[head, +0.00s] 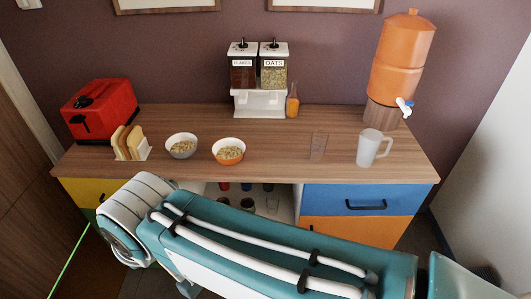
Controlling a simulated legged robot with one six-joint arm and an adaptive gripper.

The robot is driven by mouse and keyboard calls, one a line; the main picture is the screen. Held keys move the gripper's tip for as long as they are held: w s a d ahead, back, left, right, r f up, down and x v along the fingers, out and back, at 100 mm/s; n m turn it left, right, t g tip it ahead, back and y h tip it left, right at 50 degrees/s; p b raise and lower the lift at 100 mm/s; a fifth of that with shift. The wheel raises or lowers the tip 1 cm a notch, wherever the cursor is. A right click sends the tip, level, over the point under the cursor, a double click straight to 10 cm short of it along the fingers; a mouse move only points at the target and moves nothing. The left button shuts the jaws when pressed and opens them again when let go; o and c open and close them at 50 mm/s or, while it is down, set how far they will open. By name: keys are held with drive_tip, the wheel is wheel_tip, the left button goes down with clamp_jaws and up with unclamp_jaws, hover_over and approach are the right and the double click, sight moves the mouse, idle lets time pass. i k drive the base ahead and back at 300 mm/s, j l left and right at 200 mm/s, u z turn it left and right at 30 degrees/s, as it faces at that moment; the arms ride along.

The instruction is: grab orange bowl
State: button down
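The orange bowl (229,158) stands upright on the wooden counter, near its front edge and left of the middle. It has a white rim and holds pale cereal-like food. A grey-white bowl (181,149) with similar food stands just to its left, apart from it. My teal and white arm crosses the foreground below the counter's front edge. My gripper is not visible in this view, so its opening and its distance to the bowl are hidden.
The wooden counter (275,126) also carries a red toaster (101,109), bread slices in a holder (129,143), a cereal dispenser (258,75), a small amber bottle (293,101), a clear glass (318,145), a white pitcher (371,148) and an orange drink dispenser (402,58).

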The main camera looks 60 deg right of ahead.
sight(228, 151)
drive_tip(key=z, duration=1.5)
drive_tip(key=i+l, duration=0.3)
drive_tip(key=i, duration=0.15)
